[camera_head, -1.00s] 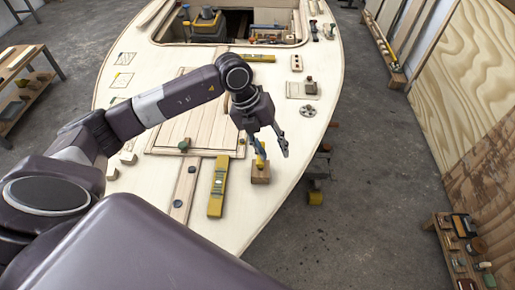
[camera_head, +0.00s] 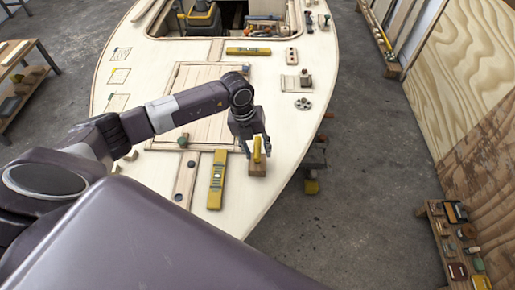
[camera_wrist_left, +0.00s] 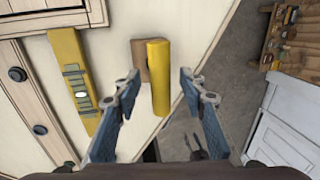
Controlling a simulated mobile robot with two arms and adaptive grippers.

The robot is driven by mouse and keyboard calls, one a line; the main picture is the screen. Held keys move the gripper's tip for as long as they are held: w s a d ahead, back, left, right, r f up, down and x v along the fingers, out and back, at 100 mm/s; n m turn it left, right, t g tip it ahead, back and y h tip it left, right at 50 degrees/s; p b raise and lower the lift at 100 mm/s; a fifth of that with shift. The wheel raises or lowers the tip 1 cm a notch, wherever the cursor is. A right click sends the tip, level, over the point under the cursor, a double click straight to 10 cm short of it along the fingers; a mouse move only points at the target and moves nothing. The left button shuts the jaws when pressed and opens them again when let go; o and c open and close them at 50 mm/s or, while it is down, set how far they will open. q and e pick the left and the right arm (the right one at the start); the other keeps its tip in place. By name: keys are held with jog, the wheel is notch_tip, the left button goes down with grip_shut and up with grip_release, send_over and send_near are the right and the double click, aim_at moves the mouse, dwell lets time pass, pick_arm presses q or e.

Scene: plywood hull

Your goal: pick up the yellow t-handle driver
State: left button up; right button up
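The yellow driver handle (camera_head: 257,149) stands out of a small wooden block (camera_head: 257,169) on the pale plywood deck. In the left wrist view the yellow handle (camera_wrist_left: 159,76) shows as a cylinder beside the brown block (camera_wrist_left: 139,58). My left gripper (camera_head: 256,155) is above the block, with its fingers on either side of the handle. In the left wrist view the fingers (camera_wrist_left: 157,88) are spread wide, with gaps to the handle on both sides. The driver's shaft is hidden. My right gripper is not in view.
A yellow level (camera_head: 217,180) lies on the deck left of the block, and another level (camera_head: 248,51) lies farther back. A panelled hatch (camera_head: 205,105) is behind the arm. The deck's edge curves close on the right, with floor beyond. A low shelf (camera_head: 458,250) stands far right.

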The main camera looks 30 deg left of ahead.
pick_arm(q)
grip_shut()
jog(key=shift+r, duration=0.1)
dwell(0.4)
jog(key=shift+w+r+b, duration=0.1)
jog(key=shift+r+b, duration=0.2)
jog(key=shift+r, duration=0.2)
notch_tip(320, 180, up, 24)
jog(key=b, duration=0.1)
dwell(0.3)
jog(key=shift+f, duration=0.15)
